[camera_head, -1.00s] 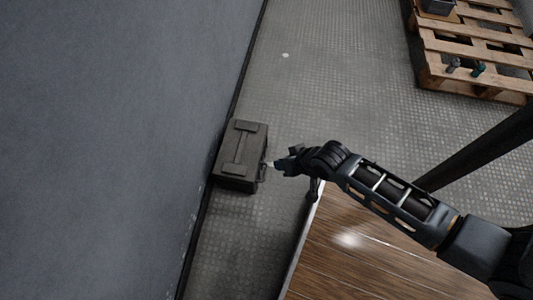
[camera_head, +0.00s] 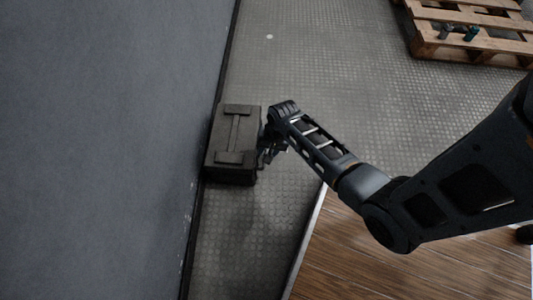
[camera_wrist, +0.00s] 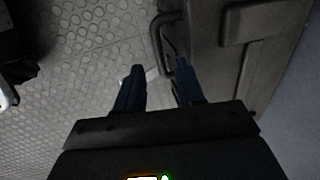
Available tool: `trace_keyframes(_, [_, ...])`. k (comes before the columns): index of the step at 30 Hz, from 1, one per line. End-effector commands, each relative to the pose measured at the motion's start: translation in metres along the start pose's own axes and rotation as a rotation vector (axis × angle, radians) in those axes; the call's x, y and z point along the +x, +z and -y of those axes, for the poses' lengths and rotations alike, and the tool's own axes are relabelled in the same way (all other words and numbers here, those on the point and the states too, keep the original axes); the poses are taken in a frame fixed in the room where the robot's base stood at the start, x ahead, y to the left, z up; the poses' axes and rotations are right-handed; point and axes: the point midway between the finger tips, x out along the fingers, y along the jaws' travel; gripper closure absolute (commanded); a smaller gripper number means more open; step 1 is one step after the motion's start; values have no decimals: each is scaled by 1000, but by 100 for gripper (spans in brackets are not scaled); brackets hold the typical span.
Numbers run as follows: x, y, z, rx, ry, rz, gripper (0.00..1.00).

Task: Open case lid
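The case (camera_head: 234,140) is a dark grey-green box on the floor against the wall, with its lid closed. Raised straps or plates run across its lid. In the wrist view its lid (camera_wrist: 265,60) fills the upper right, and a curved handle (camera_wrist: 164,45) sticks out from its side. My gripper (camera_head: 268,152) is low at the case's right side in the head view. In the wrist view its two dark blue fingers (camera_wrist: 160,68) are spread, with the right fingertip close to the handle's lower end. I cannot tell whether they touch. Nothing is held.
A grey wall (camera_head: 110,140) stands directly left of the case. A wood-topped surface (camera_head: 410,270) lies at the lower right, under my arm. A wooden pallet (camera_head: 480,45) with small items is at the upper right. Textured floor (camera_head: 330,70) is clear between.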

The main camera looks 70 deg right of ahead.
Motion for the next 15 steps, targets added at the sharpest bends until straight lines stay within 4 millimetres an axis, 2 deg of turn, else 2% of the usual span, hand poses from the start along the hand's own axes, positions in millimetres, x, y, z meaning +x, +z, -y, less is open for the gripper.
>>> trace_keyframes(1, [11,0,-1,-1,0,1,62])
trace_keyframes(6, [24,0,0,-1,0,0,62])
trace_keyframes(15, [26,0,0,-2,0,-1,62])
